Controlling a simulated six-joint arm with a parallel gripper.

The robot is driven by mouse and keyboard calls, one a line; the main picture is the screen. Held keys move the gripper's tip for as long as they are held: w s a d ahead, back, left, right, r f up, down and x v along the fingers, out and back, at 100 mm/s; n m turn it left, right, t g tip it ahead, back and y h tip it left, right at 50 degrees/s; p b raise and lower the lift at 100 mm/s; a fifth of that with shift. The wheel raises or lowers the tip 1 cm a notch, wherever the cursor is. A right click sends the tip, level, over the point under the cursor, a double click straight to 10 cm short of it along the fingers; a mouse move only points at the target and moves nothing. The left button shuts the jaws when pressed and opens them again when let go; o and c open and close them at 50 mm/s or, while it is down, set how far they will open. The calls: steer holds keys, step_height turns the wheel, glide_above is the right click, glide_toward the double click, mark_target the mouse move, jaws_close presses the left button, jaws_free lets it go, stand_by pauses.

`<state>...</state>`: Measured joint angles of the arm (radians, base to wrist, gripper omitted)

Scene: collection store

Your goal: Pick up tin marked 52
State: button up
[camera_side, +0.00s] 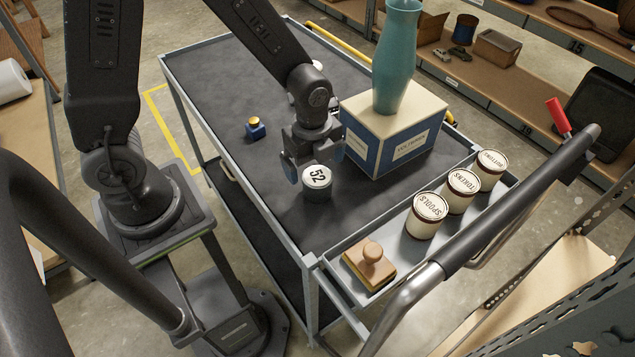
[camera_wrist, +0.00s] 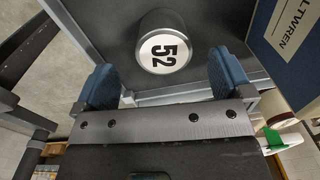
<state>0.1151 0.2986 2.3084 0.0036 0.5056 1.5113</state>
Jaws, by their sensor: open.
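The tin marked 52 (camera_side: 317,182) stands on the dark mat of the cart in the side view, a dark round tin with a white lid. It also shows in the wrist view (camera_wrist: 163,50), lying ahead of the gap between my fingers. My gripper (camera_side: 312,162) is just above and behind the tin in the side view, its fingers pointing down. In the wrist view my gripper (camera_wrist: 160,85) has its two blue finger pads wide apart with nothing between them. Whether a finger touches the tin cannot be told.
A blue and cream box (camera_side: 395,130) with a teal vase (camera_side: 396,60) on it stands close right of my gripper. Three labelled tins (camera_side: 430,215) and a wooden-handled brush (camera_side: 369,266) sit in the cart's end tray. The mat's far left is mostly clear.

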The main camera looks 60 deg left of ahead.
mark_target(318, 177)
steer(key=shift+w+d+f, duration=0.1)
steer(key=shift+d+f, duration=0.1)
steer(key=shift+f, duration=1.5)
steer(key=shift+w+d+f, duration=0.1)
steer(key=shift+d+f, duration=0.1)
steer(key=shift+f, duration=1.45)
steer(key=c, duration=1)
